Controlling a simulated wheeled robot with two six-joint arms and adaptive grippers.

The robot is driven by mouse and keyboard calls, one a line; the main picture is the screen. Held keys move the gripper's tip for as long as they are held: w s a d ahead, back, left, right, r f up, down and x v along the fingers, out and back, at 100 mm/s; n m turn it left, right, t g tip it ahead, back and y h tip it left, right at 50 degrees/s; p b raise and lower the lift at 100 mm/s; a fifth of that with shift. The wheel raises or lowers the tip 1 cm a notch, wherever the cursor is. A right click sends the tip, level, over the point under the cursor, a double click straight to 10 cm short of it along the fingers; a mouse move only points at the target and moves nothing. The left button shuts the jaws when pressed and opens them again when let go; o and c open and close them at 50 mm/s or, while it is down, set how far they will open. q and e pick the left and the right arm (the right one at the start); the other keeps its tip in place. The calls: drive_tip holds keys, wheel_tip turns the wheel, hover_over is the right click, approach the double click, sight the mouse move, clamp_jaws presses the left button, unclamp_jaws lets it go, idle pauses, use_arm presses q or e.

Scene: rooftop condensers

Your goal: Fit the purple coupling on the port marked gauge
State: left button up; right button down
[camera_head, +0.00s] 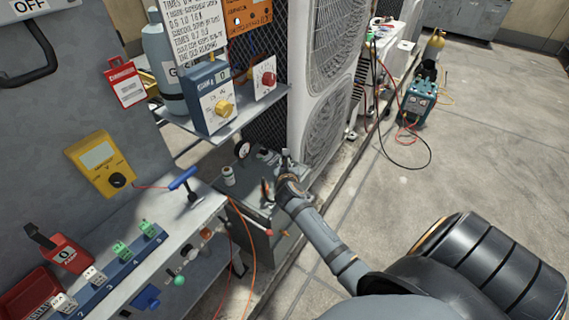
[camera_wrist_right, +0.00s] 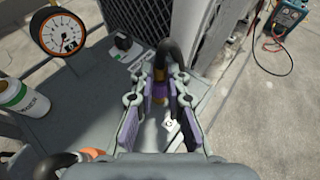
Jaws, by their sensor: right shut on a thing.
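My right gripper (camera_wrist_right: 160,92) is shut on the purple coupling (camera_wrist_right: 159,91), which shows between its fingers in the right wrist view. A black hose (camera_wrist_right: 173,50) curves up just beyond the fingertips. In the head view my right gripper (camera_head: 286,178) is over the grey unit beside the condensers, and the coupling is too small to make out there. A port marked gauge cannot be read in either view; the fingers hide part of the grey top. A small white label (camera_wrist_right: 139,62) lies just beyond the left finger. My left gripper is not in view.
A round dial gauge (camera_wrist_right: 62,33) and a white-and-green canister (camera_wrist_right: 25,98) stand left of the gripper. The condenser (camera_head: 327,110) rises close behind. A blue T-handle (camera_head: 183,179) sits on the left bench. Open concrete floor (camera_head: 480,150) lies to the right.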

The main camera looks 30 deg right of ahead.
drive_tip(key=shift+f, duration=0.55)
idle(0.9)
drive_tip(key=c, duration=1.3)
unclamp_jaws()
wheel_tip(320, 180, up, 8)
drive_tip(key=p, duration=0.9)
drive_tip(key=shift+f, duration=0.25)
drive_tip(key=shift+s, duration=0.1)
